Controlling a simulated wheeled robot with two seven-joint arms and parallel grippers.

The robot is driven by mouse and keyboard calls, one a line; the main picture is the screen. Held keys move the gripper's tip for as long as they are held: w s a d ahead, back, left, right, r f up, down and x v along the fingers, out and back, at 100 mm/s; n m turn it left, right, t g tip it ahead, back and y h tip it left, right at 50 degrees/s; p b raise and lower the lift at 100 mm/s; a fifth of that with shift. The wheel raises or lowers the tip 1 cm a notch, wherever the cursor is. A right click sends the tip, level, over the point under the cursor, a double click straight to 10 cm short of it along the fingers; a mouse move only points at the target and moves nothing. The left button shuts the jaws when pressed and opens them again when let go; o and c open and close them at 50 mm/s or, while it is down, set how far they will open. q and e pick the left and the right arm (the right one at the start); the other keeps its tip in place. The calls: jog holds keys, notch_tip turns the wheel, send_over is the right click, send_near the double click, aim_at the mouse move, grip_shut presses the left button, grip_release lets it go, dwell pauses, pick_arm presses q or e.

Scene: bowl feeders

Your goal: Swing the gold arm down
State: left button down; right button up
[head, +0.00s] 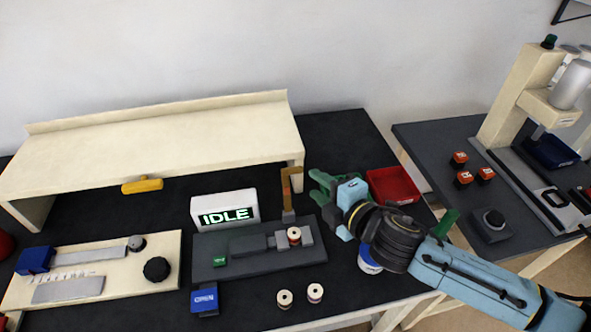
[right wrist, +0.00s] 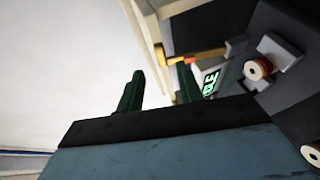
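The gold arm (head: 287,187) stands upright on a grey post at the back of a dark fixture plate (head: 215,268) in the head view. Its top is bent to the side. It also shows in the right wrist view (right wrist: 197,55), above and right of my fingers. My right gripper (head: 318,189) is just right of the gold arm in the head view, apart from it. Its green fingers are spread with nothing between them, as the right wrist view (right wrist: 158,92) also shows. A cream and copper spool (head: 294,235) sits on the fixture near the arm's foot. My left gripper is not in view.
A white box (head: 225,208) with a green IDLE display stands left of the gold arm. A cream shelf (head: 160,140) rises behind. A red bin (head: 393,185) lies behind my right arm. Two loose spools (head: 315,292) stand in front. A yellow-handled thing (head: 142,186) hangs under the shelf edge.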

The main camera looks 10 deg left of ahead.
aim_at(297, 172)
jog(key=b+x, duration=0.1)
jog(key=x, duration=0.8)
grip_shut()
